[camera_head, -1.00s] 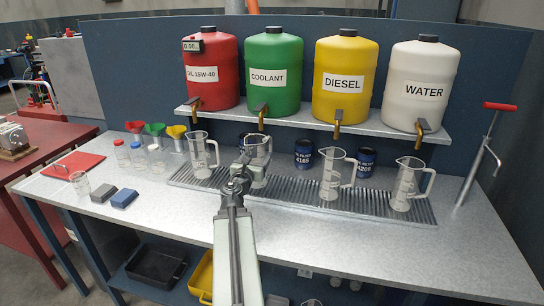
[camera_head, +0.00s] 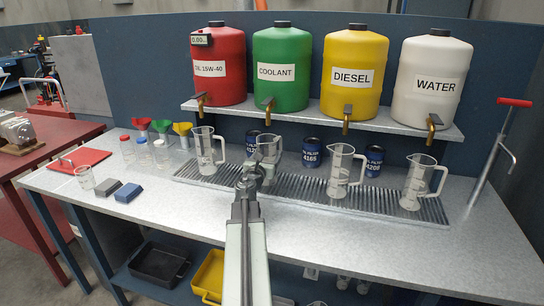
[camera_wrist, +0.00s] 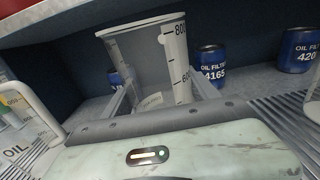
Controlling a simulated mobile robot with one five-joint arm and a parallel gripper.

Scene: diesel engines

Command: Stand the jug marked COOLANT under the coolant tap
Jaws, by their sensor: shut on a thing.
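A clear measuring jug (camera_head: 269,149) stands out on the drip grate (camera_head: 300,184), second from the left, roughly below the coolant tap (camera_head: 267,103). The tap is on the green COOLANT tank (camera_head: 281,72). My gripper (camera_head: 249,176) is shut on this jug from the front. In the wrist view the jug (camera_wrist: 146,62) sits between my two fingers, upright or nearly so, with black scale marks.
Other jugs stand on the grate: one at left (camera_head: 206,151), marked OIL in the wrist view (camera_wrist: 18,150), and two at right (camera_head: 341,172) (camera_head: 416,182). Oil filters (camera_head: 312,153) stand behind. The tank shelf (camera_head: 385,125) overhangs.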

